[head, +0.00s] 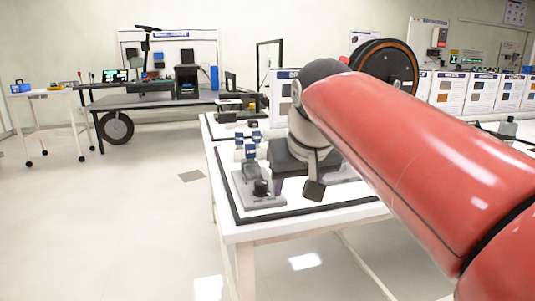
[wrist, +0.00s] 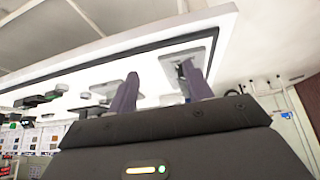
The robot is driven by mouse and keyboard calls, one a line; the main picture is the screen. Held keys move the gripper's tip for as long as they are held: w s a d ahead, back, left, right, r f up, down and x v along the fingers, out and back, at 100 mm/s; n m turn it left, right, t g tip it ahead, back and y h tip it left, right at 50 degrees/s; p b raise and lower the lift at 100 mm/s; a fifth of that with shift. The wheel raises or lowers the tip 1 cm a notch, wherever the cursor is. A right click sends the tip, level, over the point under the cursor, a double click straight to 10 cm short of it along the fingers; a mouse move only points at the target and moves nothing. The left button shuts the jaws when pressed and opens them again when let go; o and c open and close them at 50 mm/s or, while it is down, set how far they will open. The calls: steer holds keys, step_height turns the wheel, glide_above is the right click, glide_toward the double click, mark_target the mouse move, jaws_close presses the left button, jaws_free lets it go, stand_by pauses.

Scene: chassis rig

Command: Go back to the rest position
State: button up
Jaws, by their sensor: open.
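My gripper (head: 297,184) hangs over the white table (head: 245,232), with its dark body and purple-grey fingers partly hidden behind my wrist. In the wrist view the two fingers of my gripper (wrist: 160,82) stand apart with nothing between them. A grey fixture (head: 244,192) with a black knob (head: 261,188) sits on the table just left of the gripper. The wrist view is tilted and shows grey plates on the white tabletop (wrist: 70,75) beyond the fingers. My red arm reaches in from the right and hides part of the table.
Small blue-and-grey parts (head: 249,146) stand on the table behind the fixture. A black wheel (head: 386,64) stands behind my arm. A dark workbench (head: 150,101) and a small white table (head: 45,92) are at the back left.

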steer(key=s+d+f+m+p, duration=0.1)
steer(key=s+d+f, duration=0.4)
steer(key=s+f, duration=0.4)
steer(key=s+d+f+m+h+p, duration=0.1)
steer(key=s+d+f, duration=0.4)
steer(key=s+f, duration=0.4)
steer(key=shift+f+g, duration=0.3)
